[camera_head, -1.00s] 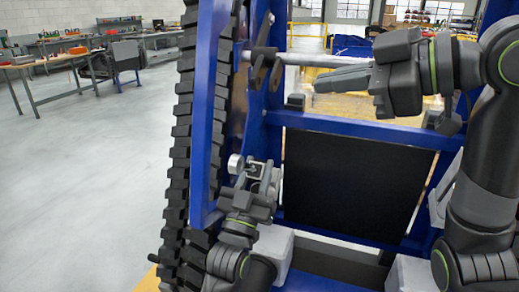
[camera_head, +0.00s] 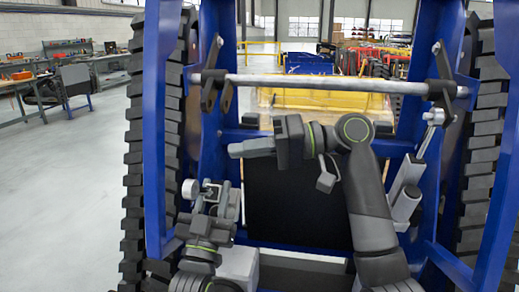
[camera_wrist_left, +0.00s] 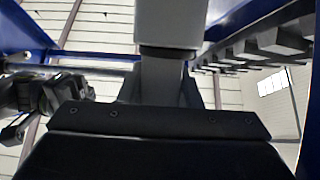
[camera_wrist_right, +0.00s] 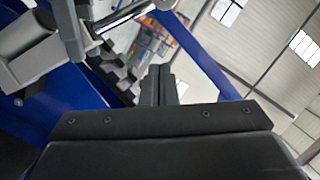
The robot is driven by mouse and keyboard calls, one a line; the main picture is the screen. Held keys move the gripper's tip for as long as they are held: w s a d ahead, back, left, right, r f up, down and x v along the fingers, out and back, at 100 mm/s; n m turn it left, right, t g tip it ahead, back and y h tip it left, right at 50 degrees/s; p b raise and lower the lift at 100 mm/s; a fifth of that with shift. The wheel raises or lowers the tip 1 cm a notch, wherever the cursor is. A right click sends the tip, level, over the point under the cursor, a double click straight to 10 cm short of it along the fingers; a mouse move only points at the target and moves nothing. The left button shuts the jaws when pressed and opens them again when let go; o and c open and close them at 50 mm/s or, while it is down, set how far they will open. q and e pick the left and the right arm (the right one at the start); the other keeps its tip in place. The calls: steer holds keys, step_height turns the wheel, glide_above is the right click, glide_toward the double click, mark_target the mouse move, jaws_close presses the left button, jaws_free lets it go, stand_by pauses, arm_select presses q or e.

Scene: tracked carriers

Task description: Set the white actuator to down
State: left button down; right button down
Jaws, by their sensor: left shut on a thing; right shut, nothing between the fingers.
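A whitish cylinder (camera_head: 405,195), apparently the white actuator, stands tilted at the right of the blue frame. Its thin rod reaches up to a dark lever (camera_head: 440,75). My left gripper (camera_head: 210,190) is low at the left side of the frame, shut on a light grey part (camera_wrist_left: 162,78) that passes between its fingers. A round white end (camera_head: 190,188) shows beside it. I cannot tell whether these belong to a second actuator. My right gripper (camera_head: 236,151) points left in front of the dark panel, shut and empty; its closed fingertips show in the right wrist view (camera_wrist_right: 158,85).
A grey crossbar (camera_head: 310,83) spans the blue frame posts (camera_head: 157,120), with another dark lever (camera_head: 212,90) at its left end. Black tracks (camera_head: 135,160) run along both sides. A dark panel (camera_head: 290,205) fills the middle. Floor at the left is open.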

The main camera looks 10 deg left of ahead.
arm_select(q)
steer(key=shift+r, duration=0.15)
arm_select(e)
steer(key=s+a+f, duration=0.3)
steer(key=s+a, duration=0.1)
steer(key=shift+a, duration=0.3)
steer(key=shift+s, duration=0.1)
steer(key=shift+s+f+n, duration=0.3)
steer(key=shift+s+f, duration=0.25)
steer(key=shift+f, duration=0.1)
arm_select(q)
steer(key=c, duration=1)
jaws_free()
steer(key=shift+c, duration=0.2)
